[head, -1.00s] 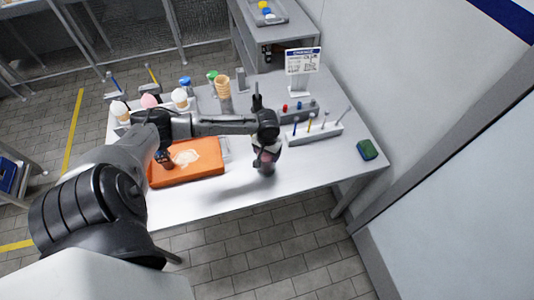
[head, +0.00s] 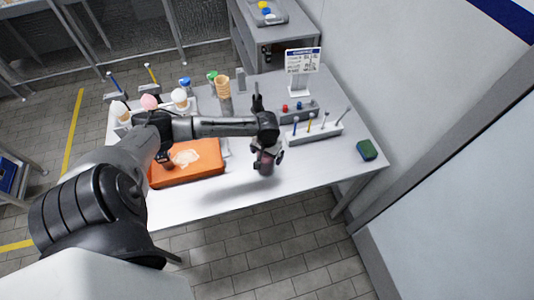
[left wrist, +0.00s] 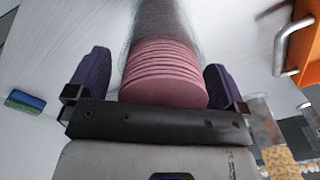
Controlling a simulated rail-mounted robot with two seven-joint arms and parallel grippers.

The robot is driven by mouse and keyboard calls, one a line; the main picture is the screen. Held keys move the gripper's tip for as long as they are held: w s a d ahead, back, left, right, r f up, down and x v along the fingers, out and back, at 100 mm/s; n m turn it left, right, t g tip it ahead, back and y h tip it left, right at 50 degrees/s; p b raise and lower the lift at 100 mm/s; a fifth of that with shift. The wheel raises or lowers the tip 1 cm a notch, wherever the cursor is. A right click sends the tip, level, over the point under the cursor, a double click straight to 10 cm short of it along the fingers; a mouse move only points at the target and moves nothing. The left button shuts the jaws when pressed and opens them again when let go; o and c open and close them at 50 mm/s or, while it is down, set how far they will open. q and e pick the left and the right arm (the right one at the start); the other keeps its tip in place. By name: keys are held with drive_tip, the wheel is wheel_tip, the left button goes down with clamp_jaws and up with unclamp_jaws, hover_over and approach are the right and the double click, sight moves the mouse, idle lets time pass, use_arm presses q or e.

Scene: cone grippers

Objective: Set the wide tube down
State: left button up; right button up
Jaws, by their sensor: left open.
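The wide tube (left wrist: 158,30) is clear, with a stack of ribbed pink pieces inside its near end. In the head view the tube (head: 265,162) is at the front middle of the white table, below my left gripper (head: 266,150). In the left wrist view my left gripper (left wrist: 156,72) is open around the tube, with one dark purple finger on each side. A narrow gap shows beside the tube at the fingers. The arm and fingers partly hide the tube in the head view. My right gripper is not in view.
An orange tray (head: 165,178) lies left of the tube. A white rack (head: 315,135) with upright tools stands behind right. Stacked cones (head: 222,86) and several scoop-topped cones stand at the back left. A green and blue sponge (head: 366,150) lies at the right. Front right table is clear.

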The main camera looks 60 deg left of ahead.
use_arm(q)
wheel_tip(320, 180, up, 12)
drive_tip(key=shift+f+p, duration=0.2)
drive_tip(key=shift+p, duration=0.5)
drive_tip(key=s+d+f+m+t+h, duration=0.1)
drive_tip(key=s+d+f+m, duration=0.25)
drive_tip(key=d, duration=0.45)
drive_tip(key=s+d+f+m, duration=0.2)
drive_tip(key=s+d+f, duration=0.2)
drive_tip(key=d, duration=0.4)
drive_tip(key=s+d+r+m+t, duration=0.2)
drive_tip(key=s+d+m, duration=0.1)
drive_tip(key=s+d, duration=0.5)
drive_tip(key=s, duration=0.2)
drive_tip(key=shift+s+d+r+t+y, duration=0.25)
drive_tip(key=shift+s+t+y, duration=0.05)
drive_tip(key=shift+y, duration=0.1)
